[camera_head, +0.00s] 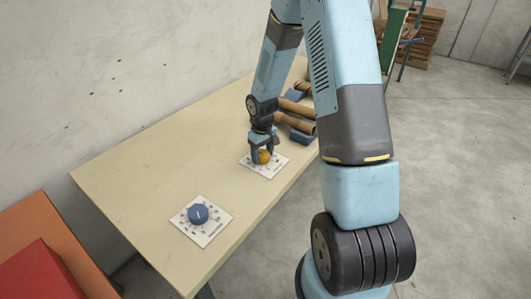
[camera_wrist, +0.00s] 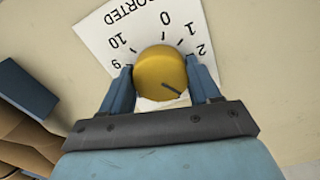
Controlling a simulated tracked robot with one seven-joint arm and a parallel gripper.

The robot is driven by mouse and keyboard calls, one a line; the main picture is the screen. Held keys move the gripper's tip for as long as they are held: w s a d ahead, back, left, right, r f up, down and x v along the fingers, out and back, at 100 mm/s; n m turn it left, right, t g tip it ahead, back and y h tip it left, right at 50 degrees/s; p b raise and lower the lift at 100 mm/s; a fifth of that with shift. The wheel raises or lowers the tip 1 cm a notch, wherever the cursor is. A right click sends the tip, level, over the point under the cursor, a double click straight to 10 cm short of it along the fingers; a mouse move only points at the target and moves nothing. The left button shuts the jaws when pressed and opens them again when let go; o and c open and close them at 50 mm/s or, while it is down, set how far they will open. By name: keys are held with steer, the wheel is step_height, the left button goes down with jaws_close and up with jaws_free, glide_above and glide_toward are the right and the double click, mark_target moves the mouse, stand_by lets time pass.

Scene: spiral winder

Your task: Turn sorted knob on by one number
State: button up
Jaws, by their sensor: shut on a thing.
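The yellow knob (camera_wrist: 160,72) sits on a white dial card in the wrist view. The card (camera_wrist: 92,38) carries upside-down lettering, partly cut off, that reads like "ORTED". The numbers 9, 10, 0, 1 and 2 show around the knob's far side; the near numbers are hidden. A dark pointer line on the knob slants towards the lower right, at my right finger's side. My gripper (camera_wrist: 160,80) is shut on the knob, one finger on each side. In the head view the yellow knob (camera_head: 264,157) is under my gripper (camera_head: 263,152).
A blue knob (camera_head: 198,213) on another white dial card (camera_head: 215,232) is nearer on the wooden table (camera_head: 150,165). Brown rolls on blue-grey supports (camera_head: 301,137) lie just beyond my gripper. A red box (camera_head: 38,272) stands at lower left. Bare tabletop lies left of the cards.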

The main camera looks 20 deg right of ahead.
steer(key=shift+w+d+r, duration=0.1)
steer(key=shift+w, duration=0.15)
steer(key=o, duration=1.1)
steer(key=shift+s, duration=0.1)
steer(key=shift+c, duration=0.2)
step_height(320, 180, up, 14)
steer(key=shift+f, duration=0.25)
steer(key=shift+r, duration=0.1)
step_height(320, 180, up, 9)
steer(key=t, duration=0.1)
glide_above(263, 153)
steer(key=s, duration=0.5)
steer(key=s+r+m+t, duration=0.3)
steer(key=s+r, duration=1)
steer(key=s, duration=0.1)
steer(key=s+r+m+t, duration=0.1)
steer(key=s+r, duration=0.1)
steer(key=s, duration=0.7)
steer(key=shift+d+r+t, duration=0.25)
steer(key=shift+d+t, duration=0.05)
steer(key=shift+d, duration=0.1)
